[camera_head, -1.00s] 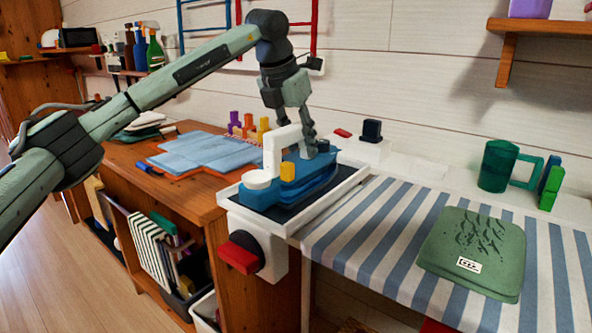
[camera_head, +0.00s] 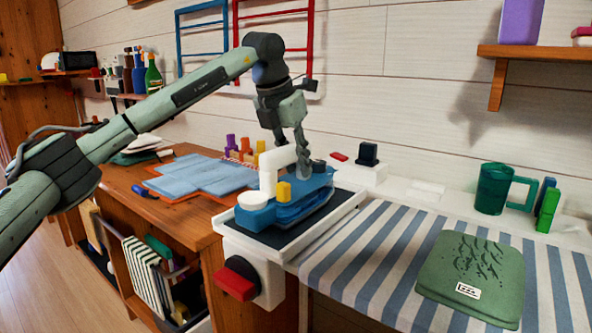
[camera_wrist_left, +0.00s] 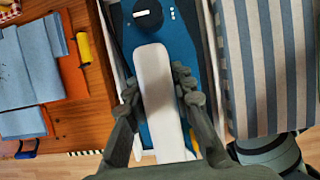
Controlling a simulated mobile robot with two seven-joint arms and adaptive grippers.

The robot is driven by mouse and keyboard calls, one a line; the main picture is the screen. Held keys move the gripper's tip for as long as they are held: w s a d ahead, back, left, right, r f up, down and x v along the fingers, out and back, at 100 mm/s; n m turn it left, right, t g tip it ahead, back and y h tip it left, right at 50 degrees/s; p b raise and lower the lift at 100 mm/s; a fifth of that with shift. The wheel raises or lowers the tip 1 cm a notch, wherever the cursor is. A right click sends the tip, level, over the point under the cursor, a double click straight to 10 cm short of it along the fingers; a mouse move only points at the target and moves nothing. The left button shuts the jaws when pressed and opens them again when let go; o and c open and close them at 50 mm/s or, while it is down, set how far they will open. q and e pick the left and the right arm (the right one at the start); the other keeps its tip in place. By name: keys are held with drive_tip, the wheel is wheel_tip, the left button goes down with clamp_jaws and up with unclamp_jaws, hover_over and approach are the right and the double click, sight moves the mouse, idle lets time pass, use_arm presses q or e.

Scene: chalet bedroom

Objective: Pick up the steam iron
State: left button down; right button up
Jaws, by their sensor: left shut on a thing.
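The steam iron (camera_head: 304,207) has a blue body, a white handle and a yellow knob. It is over a dark-topped white iron rest (camera_head: 330,220) at the left end of the ironing board; I cannot tell whether it still touches it. My left gripper (camera_head: 303,168) comes down from above and is shut on the white handle. In the left wrist view the fingers of the left gripper (camera_wrist_left: 158,92) lie on both sides of the handle (camera_wrist_left: 155,70), with the blue body (camera_wrist_left: 115,35) below. My right gripper is not in view.
The striped ironing board (camera_head: 375,260) extends right and carries a folded green cloth (camera_head: 470,278). A green mug (camera_head: 493,188) stands behind it. A wooden desk (camera_head: 130,190) with blue cloths (camera_head: 205,175) is on the left. A wooden shelf (camera_head: 535,52) juts out at upper right.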

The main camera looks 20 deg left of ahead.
use_arm(q)
drive_tip(key=shift+r, duration=0.65)
wheel_tip(320, 180, up, 2)
drive_tip(key=shift+s+a+r, duration=0.1)
drive_tip(key=shift+s+r, duration=0.05)
drive_tip(key=shift+r, duration=0.1)
drive_tip(key=s+a+r+b, duration=0.1)
drive_tip(key=s+a+r, duration=0.5)
drive_tip(key=s, duration=0.3)
drive_tip(key=shift+s+r, duration=0.25)
drive_tip(key=shift+r, duration=0.05)
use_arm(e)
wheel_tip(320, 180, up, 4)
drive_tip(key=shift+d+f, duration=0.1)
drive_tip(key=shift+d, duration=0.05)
